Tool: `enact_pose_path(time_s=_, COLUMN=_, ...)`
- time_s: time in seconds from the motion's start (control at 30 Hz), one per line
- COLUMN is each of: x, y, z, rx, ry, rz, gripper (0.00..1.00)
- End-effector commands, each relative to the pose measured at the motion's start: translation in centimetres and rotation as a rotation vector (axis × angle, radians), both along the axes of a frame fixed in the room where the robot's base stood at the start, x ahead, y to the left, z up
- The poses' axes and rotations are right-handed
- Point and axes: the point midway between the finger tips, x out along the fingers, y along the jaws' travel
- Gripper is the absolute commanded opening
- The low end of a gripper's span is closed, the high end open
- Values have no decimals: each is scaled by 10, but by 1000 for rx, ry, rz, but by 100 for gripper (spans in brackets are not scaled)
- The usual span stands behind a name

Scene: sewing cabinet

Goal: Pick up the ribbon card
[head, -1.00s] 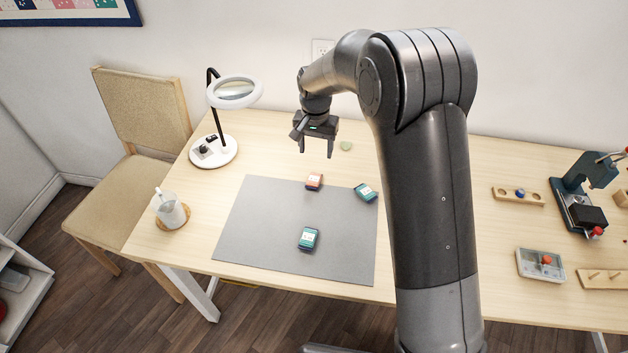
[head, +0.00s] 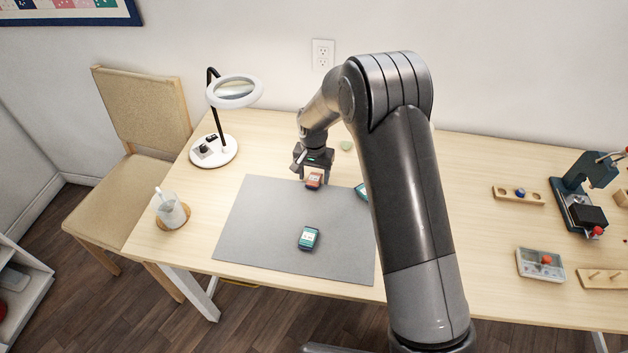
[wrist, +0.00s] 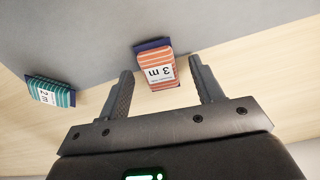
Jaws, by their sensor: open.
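An orange-striped ribbon card (head: 314,180) with a white "3 m" label lies at the back edge of the grey mat. In the wrist view the orange card (wrist: 156,66) shows between and just beyond my fingertips. My gripper (head: 312,178) is open, with one finger on each side of the card. In the wrist view my gripper (wrist: 160,78) holds nothing. A teal-striped card (head: 308,238) lies near the middle of the mat. Another teal card (head: 362,191), partly hidden by my arm, lies at the mat's back right; a teal card labelled "2 m" (wrist: 50,92) shows in the wrist view.
The grey mat (head: 260,225) is otherwise clear. A ring-light magnifier (head: 215,150) and a cup on a coaster (head: 171,212) stand at the left. A parts tray (head: 540,264), wooden holders and a dark press machine (head: 585,200) are at the right.

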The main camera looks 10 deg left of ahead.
Motion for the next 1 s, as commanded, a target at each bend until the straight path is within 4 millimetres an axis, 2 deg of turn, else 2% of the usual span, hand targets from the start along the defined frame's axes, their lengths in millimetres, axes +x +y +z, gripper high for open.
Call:
enact_pose_path(time_s=0.1, x=0, y=0, z=-7, rx=0, ry=0, rz=0, gripper=60)
enact_pose_path(time_s=0.27, x=0, y=0, z=-6, rx=0, ry=0, rz=0, gripper=60)
enact_pose_path(time_s=0.8, x=0, y=0, z=-6, rx=0, ry=-1, rz=0, gripper=15)
enact_pose_path(time_s=1.0, x=0, y=0, z=-6, rx=0, ry=-1, rz=0, gripper=13)
